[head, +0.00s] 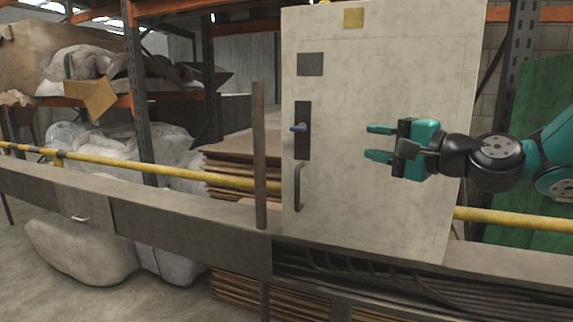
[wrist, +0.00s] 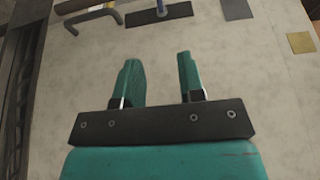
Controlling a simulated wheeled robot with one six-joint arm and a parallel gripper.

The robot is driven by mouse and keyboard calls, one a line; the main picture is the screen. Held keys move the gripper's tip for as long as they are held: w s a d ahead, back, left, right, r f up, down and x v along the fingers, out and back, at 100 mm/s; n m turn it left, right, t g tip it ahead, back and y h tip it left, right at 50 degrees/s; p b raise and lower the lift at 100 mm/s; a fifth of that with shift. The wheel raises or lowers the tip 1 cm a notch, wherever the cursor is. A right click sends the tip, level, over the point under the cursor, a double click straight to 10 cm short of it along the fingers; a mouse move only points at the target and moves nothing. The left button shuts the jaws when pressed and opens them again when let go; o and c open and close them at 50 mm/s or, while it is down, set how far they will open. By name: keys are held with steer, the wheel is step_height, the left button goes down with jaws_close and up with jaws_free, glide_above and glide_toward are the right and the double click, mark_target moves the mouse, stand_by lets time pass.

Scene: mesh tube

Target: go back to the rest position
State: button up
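My gripper (head: 379,142) is in front of the pale cabinet door (head: 372,215), to the right of its handles. In the head view its two teal fingers point left and stand apart. In the wrist view the gripper (wrist: 160,75) shows the same gap, with only the door surface between the fingers. It is open and empty. The blue-tipped lever (head: 298,128) on its dark plate and the dark pull handle (head: 297,186) are on the door's left side, apart from the fingers. The door looks shut.
A brown upright post (head: 259,155) stands just left of the cabinet. A yellow rail (head: 150,168) runs across behind a long grey beam (head: 190,225). Shelving with wrapped bundles (head: 130,150) fills the left. A green panel (head: 545,100) stands at the right behind my arm.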

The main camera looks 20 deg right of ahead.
steer(key=s+a+f+n+g, duration=0.4)
steer(key=s+a+n+g, duration=0.1)
steer(key=a, duration=0.2)
steer(key=s+a+f+n+g, duration=0.4)
steer(key=a+f+n+g, duration=0.15)
steer(key=a, duration=0.25)
steer(key=s+f+n+g+h, duration=0.2)
steer(key=s+f+n+h, duration=0.15)
steer(key=s, duration=0.35)
steer(key=s+f+n+g+h, duration=0.2)
steer(key=s+n+g, duration=0.1)
steer(key=s+n, duration=0.3)
step_height(320, 180, up, 24)
steer(key=s+m+p, duration=0.1)
steer(key=p, duration=2.3)
steer(key=shift+s+f, duration=0.25)
steer(key=shift+s, duration=0.1)
